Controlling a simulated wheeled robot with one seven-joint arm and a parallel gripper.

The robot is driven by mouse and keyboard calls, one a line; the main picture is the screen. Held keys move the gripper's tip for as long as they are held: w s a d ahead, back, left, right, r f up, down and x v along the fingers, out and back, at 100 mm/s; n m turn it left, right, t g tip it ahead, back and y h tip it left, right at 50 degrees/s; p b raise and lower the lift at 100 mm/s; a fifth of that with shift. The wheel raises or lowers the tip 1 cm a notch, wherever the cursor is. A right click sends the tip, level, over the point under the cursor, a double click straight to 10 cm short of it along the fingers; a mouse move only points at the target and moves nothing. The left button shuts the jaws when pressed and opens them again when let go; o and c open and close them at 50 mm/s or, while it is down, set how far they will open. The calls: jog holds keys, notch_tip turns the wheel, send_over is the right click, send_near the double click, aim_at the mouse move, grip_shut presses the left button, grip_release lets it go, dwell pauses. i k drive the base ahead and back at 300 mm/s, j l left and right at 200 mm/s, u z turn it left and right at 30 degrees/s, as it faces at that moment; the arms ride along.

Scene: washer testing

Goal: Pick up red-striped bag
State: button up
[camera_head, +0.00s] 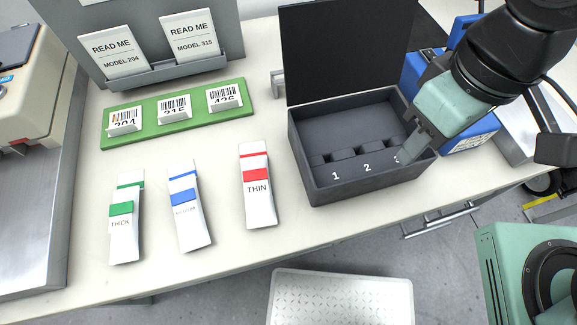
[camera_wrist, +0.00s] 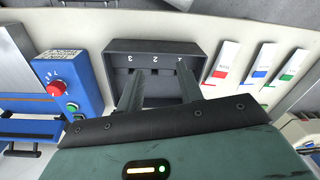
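The red-striped bag (camera_head: 257,200), marked THIN, lies on the table just left of the dark box. It also shows in the wrist view (camera_wrist: 222,66), to the right of the box. My gripper (camera_head: 401,158) is above the right part of the box, near the slot marked 3, in the head view. In the wrist view its two fingers (camera_wrist: 164,82) stand apart with nothing between them. The gripper is apart from the bag, which is fully visible in the head view.
The open dark box (camera_head: 318,188) has numbered slots and a raised black lid (camera_head: 345,45). A blue-striped bag (camera_head: 189,215) and a green-striped bag (camera_head: 126,225) lie left of the red one. Behind them is a green board (camera_head: 146,138) with barcode cards. A blue device (camera_head: 470,140) stands right of the box.

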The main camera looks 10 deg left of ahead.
aim_at(261, 210)
jog(key=k+j+z, duration=0.4)
jog(key=k+j, duration=0.55)
jog(key=k, duration=0.15)
